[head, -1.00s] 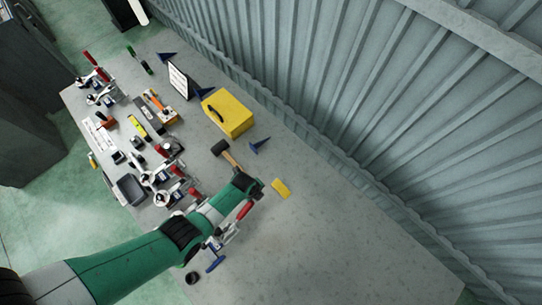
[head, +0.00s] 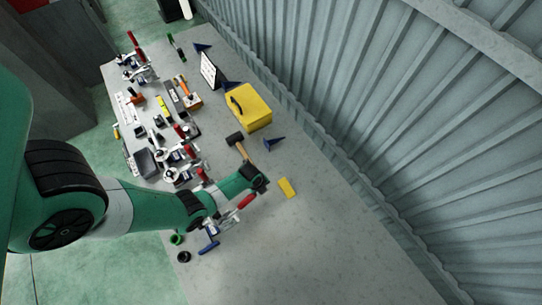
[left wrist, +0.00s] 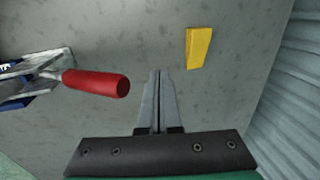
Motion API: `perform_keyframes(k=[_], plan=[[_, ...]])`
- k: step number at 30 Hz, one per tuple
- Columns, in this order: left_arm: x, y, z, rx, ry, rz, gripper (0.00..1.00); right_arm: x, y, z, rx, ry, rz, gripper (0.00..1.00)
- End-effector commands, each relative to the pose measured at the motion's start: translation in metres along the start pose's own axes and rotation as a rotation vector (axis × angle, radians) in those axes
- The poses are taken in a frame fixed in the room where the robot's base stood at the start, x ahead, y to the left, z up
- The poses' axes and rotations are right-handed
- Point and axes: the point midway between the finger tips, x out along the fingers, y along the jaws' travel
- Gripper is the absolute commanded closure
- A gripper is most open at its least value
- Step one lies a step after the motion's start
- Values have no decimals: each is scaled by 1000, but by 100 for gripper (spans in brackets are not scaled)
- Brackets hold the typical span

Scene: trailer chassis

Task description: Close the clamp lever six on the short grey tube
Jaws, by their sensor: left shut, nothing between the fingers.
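A toggle clamp with a red lever handle (head: 246,202) stands on the table just below my left gripper (head: 264,184) in the head view. In the left wrist view the red handle (left wrist: 95,83) points right, toward my left gripper (left wrist: 158,74), with a gap between them. The handle lies nearly level there; its metal body (left wrist: 30,75) is at the left edge. My left gripper's fingers are together and empty. I cannot read any number on the clamp or make out a short grey tube. My right gripper is not in view.
A yellow block (head: 287,187) lies beside my left gripper, also in the left wrist view (left wrist: 199,47). A hammer (head: 238,144), a yellow box (head: 249,107) and several other clamps stand farther up the table. A corrugated wall (head: 400,130) borders the right. The table's lower right is clear.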

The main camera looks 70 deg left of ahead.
Motion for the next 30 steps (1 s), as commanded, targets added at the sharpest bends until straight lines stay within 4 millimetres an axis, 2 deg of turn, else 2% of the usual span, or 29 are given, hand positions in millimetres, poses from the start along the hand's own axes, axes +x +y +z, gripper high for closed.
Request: perform_keyframes(k=[1, 5, 17, 30], plan=[[12, 3, 1, -1, 0, 0, 100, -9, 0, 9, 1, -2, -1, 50], [17, 4, 1, -3, -1, 0, 100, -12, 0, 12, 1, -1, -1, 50], [16, 5, 1, -3, -1, 0, 100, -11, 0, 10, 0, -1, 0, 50], [12, 21, 2, -5, -1, 0, 100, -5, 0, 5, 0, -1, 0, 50]])
